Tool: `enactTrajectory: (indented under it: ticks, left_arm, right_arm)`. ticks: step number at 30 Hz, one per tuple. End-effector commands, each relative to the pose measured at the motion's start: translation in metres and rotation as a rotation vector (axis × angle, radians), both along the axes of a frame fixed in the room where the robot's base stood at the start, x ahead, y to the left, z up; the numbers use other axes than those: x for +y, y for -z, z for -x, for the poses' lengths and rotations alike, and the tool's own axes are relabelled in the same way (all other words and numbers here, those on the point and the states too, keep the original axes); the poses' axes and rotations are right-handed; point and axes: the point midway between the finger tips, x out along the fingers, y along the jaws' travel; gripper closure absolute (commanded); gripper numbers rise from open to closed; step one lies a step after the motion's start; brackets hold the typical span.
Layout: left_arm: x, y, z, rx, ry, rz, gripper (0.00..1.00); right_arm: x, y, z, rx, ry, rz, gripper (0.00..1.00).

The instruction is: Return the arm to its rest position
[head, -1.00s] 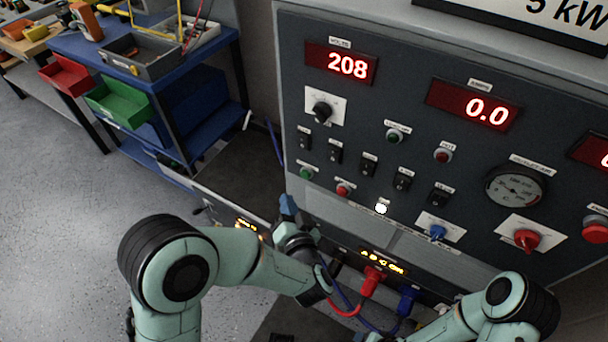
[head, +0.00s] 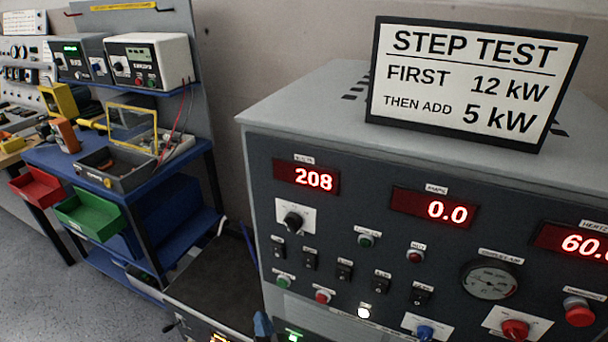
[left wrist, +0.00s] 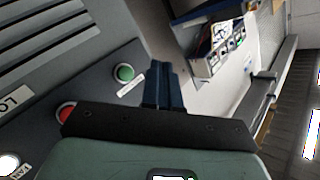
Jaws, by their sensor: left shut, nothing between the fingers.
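My left gripper (head: 262,325) shows only as a blue fingertip at the bottom edge of the head view, just left of the control panel's lower left part. In the left wrist view its two dark blue fingers (left wrist: 165,85) are together and empty. They appear close to the panel face, near a green button (left wrist: 124,72) and a red button (left wrist: 66,112); I cannot tell the exact gap. The rest of my left arm is below the head view. My right gripper is out of view.
The grey control panel (head: 350,235) shows 208 and 0.0 and carries switches, buttons and a gauge. A step test sign (head: 470,85) stands on top. A blue workbench (head: 190,160) with bins and instruments is at left. Grey floor (head: 80,300) is clear.

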Motion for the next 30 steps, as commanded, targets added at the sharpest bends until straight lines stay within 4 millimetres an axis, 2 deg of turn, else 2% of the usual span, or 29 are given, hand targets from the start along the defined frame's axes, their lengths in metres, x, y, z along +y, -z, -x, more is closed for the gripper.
enactTrajectory:
  ticks: [2,4,5,8,9,11,12,14,15,18,21,25,30]
  left_arm:
    - [0.002,0.007,-0.001,0.024,0.012,0.021,1.00]
    - [0.005,0.026,-0.002,0.080,0.043,0.079,1.00]
    - [0.007,0.038,-0.001,0.118,0.059,0.120,1.00]
    - [0.014,0.095,0.016,0.305,0.100,0.318,1.00]
    - [0.017,0.120,0.032,0.400,0.099,0.415,1.00]
    - [0.020,0.154,0.062,0.547,0.076,0.565,1.00]
    - [0.021,0.172,0.086,0.643,0.046,0.663,1.00]
    - [0.021,0.193,0.124,0.782,-0.011,0.799,1.00]
    - [0.019,0.202,0.149,0.868,-0.054,0.880,1.00]
    - [0.014,0.210,0.205,1.049,-0.167,1.047,1.00]
    - [0.008,0.208,0.243,1.173,-0.257,1.152,1.00]
    - [0.004,0.206,0.268,1.255,-0.318,1.214,1.00]
    - [0.003,0.207,0.273,1.268,-0.329,1.223,1.00]
  right_arm:
    - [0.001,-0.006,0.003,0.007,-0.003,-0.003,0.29]
    - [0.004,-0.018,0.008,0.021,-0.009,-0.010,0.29]
    - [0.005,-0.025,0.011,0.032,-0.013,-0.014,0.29]
    - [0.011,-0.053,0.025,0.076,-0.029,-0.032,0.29]
    - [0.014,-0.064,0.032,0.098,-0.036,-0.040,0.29]
    - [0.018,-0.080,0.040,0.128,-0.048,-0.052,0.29]
    - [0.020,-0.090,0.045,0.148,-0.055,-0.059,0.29]
    - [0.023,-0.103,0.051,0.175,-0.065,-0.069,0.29]
    - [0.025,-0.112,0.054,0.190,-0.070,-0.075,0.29]
    - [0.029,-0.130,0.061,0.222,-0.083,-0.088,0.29]
    - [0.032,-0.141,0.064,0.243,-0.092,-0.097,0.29]
    - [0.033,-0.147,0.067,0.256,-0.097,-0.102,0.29]
    - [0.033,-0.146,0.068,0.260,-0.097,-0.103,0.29]
